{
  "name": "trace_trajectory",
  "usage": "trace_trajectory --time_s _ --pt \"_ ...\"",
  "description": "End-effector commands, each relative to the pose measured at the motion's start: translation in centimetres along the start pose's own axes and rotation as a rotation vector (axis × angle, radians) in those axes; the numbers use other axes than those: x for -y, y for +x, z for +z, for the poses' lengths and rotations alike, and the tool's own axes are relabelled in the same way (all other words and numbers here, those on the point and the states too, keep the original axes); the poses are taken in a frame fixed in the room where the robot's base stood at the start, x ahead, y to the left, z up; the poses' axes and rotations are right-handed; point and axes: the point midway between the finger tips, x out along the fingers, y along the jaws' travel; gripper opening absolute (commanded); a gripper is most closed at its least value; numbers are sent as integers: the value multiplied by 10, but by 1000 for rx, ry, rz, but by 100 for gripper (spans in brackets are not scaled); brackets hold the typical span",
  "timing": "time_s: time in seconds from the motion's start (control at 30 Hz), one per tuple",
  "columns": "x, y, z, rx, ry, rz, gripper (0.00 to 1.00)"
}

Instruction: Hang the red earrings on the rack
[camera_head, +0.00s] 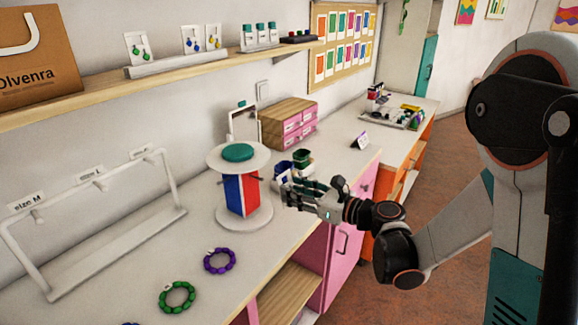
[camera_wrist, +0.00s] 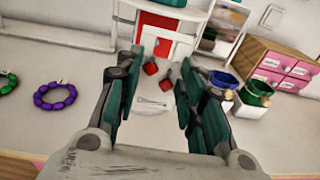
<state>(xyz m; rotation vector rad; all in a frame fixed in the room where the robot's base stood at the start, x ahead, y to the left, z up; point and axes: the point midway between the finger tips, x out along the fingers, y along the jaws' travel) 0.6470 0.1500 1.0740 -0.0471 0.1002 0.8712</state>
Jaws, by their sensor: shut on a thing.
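A pair of red earrings (camera_wrist: 158,76) hangs on a white card (camera_wrist: 153,103) between the fingers of my gripper (camera_wrist: 162,78) in the wrist view. My gripper is shut on this card. In the head view my gripper (camera_head: 287,188) is just right of the display stand, above the counter, and the earrings cannot be made out. The rack seems to be this round white stand (camera_head: 245,222) with a teal knob, red and blue side panels and small pegs. In the wrist view its red panel (camera_wrist: 158,24) lies ahead of the fingers, apart from the earrings.
Blue (camera_wrist: 223,79) and green (camera_wrist: 258,91) pots stand right of the fingers, near a pink drawer box (camera_head: 290,123). Purple (camera_head: 219,260) and green (camera_head: 177,297) bracelets lie on the front counter. A white rail (camera_head: 117,253) with size labels stands at left.

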Motion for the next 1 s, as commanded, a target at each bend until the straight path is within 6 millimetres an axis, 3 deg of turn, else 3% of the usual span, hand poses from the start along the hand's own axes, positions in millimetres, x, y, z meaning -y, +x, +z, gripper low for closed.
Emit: trace_trajectory --time_s 0.1,0.23,1.0 --pt "-1 -6 -20 -3 -2 23 25" --pt "-3 -7 -26 -4 -3 34 25" --pt "-5 44 -20 -4 -4 36 25"
